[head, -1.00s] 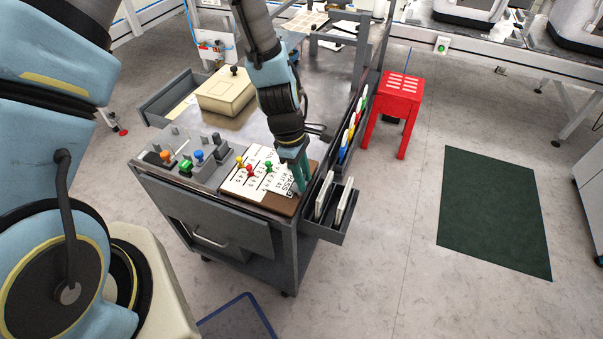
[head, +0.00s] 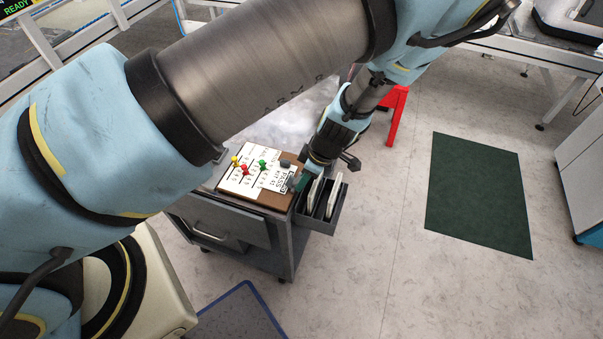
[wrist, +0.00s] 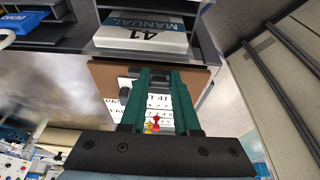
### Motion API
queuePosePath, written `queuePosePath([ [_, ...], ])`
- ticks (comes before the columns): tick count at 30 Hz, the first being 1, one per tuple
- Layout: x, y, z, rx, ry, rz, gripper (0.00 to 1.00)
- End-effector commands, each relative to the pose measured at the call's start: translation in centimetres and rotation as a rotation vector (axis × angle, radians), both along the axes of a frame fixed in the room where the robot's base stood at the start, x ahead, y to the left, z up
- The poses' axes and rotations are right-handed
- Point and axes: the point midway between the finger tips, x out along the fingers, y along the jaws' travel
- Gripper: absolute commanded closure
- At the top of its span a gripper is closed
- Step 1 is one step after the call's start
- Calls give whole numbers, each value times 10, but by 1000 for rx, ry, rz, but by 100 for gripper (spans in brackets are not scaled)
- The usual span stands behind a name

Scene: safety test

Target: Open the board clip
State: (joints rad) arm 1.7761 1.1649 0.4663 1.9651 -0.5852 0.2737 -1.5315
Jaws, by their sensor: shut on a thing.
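The brown board (head: 268,198) lies at the front right of the cart top and bears white printed sheets (head: 245,185), one reading PASS. The dark grey board clip (head: 291,182) is at the board's right end, beside my gripper (head: 303,181). In the wrist view my gripper (wrist: 159,75) has its teal fingers around a dark part at the board's edge, which looks like the clip; the fingers hide most of it. The board also shows there (wrist: 105,75). Yellow, red (head: 244,170) and green pegs stand on the board.
A dark side tray (head: 322,222) holds white manuals, one marked 41 (wrist: 145,30). A red stand (head: 397,112) is behind.

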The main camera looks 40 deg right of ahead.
Motion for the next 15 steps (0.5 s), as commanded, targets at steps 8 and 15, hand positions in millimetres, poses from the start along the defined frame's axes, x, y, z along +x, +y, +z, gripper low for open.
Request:
queuePosePath([
  [8, -2, -3, -2, 43, -75, -3, 100],
  [15, -3, -3, -3, 59, -97, -1, 100],
])
